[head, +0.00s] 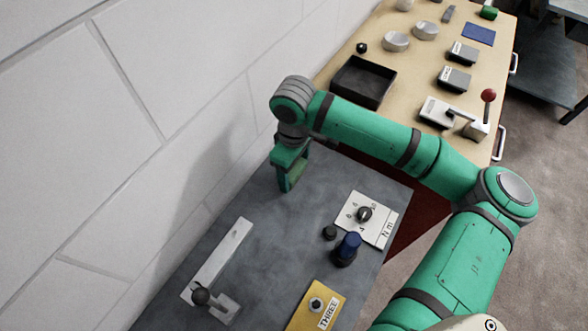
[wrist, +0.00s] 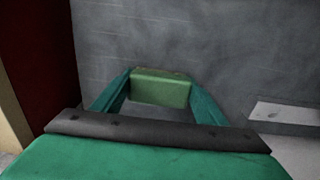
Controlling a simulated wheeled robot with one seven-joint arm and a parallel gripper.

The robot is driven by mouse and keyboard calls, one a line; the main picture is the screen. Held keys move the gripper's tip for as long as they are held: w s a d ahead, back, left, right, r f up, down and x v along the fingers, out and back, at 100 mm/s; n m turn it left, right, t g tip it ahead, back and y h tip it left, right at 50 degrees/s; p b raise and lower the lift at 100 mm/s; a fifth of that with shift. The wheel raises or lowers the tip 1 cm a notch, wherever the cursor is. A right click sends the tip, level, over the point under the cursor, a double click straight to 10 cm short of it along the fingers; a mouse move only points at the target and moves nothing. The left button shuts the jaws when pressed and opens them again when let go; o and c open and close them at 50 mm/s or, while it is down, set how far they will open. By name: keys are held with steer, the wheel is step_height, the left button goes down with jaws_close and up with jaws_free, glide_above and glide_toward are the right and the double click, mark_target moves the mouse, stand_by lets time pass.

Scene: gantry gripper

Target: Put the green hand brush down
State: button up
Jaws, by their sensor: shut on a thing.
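The green hand brush (wrist: 160,88) shows in the wrist view as a green block between the two fingers of my gripper (wrist: 160,95). My gripper is shut on it. In the head view my gripper (head: 291,178) points down over the far left part of the grey tabletop (head: 260,205), close to the wall. There the brush is mostly hidden by the fingers and hard to tell from them. I cannot tell whether the brush touches the tabletop.
A lever on a pale plate (head: 220,258), a dial plate (head: 376,220), a blue knob (head: 348,248) and a yellow plate (head: 318,308) occupy the grey table. Beyond it, a wooden table (head: 405,75) bears a black tray (head: 391,95). Grey surface around my gripper is clear.

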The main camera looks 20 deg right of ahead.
mark_target(294, 169)
steer(key=shift+f, duration=0.25)
steer(key=shift+s+f, duration=0.1)
steer(key=shift+f, duration=0.35)
steer(key=o, duration=1.1)
steer(key=shift+a, duration=0.1)
step_height(294, 169, up, 14)
steer(key=shift+f, duration=0.25)
